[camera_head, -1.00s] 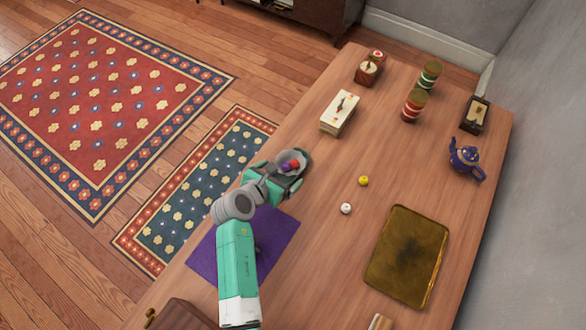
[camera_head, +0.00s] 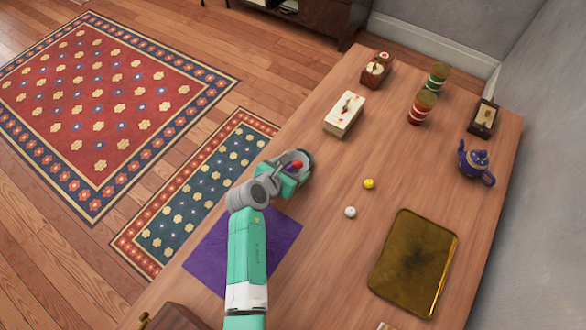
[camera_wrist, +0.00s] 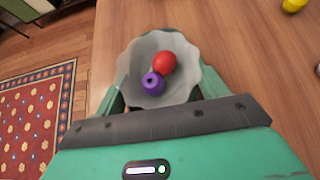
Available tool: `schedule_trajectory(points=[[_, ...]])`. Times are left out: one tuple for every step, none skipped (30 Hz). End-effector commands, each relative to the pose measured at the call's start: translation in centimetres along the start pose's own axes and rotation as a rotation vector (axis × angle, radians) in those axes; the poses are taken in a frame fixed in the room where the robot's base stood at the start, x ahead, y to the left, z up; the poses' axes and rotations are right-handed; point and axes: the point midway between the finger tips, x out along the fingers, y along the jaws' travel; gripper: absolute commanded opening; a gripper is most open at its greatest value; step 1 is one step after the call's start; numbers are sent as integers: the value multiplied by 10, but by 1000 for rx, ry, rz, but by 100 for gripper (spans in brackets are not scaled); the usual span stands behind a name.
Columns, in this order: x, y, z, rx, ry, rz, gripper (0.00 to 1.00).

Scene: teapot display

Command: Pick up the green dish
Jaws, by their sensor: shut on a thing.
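A pale grey-green dish with a scalloped rim (camera_wrist: 131,62) sits between the fingers of my gripper (camera_wrist: 155,100) in the wrist view. A red ball (camera_wrist: 164,62) and a small purple piece (camera_wrist: 152,84) lie inside it, touching or nearly so. My gripper is shut on the dish. In the head view my gripper (camera_head: 291,171) and the dish (camera_head: 306,158) are near the table's left edge, beyond the purple cloth. The wrist partly hides the dish there, and its height above the table is hard to tell.
A yellow ball (camera_head: 369,184) and a white ball (camera_head: 350,212) lie right of my gripper on the wooden table. The purple cloth (camera_head: 205,253) lies nearer.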

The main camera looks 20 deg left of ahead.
Motion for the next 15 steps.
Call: schedule_trajectory(points=[[0, 0, 1, 0, -1, 1, 43], [0, 0, 1, 0, -1, 1, 43], [0, 0, 1, 0, -1, 1, 43], [-1, 0, 2, 0, -1, 1, 43], [-1, 0, 2, 0, -1, 0, 43], [-2, 0, 4, 0, -1, 0, 43], [-3, 0, 6, 0, -2, 0, 43], [-5, 0, 8, 0, -2, 0, 43], [-7, 0, 11, 0, -2, 0, 43], [-9, 0, 13, -1, -2, 0, 43], [-11, 0, 16, -1, -2, 0, 43], [-13, 0, 20, 0, -2, 0, 43], [-14, 0, 21, 0, -2, 0, 43], [-15, 0, 24, 1, -2, 0, 43], [-17, 0, 27, 1, -2, 0, 43]])
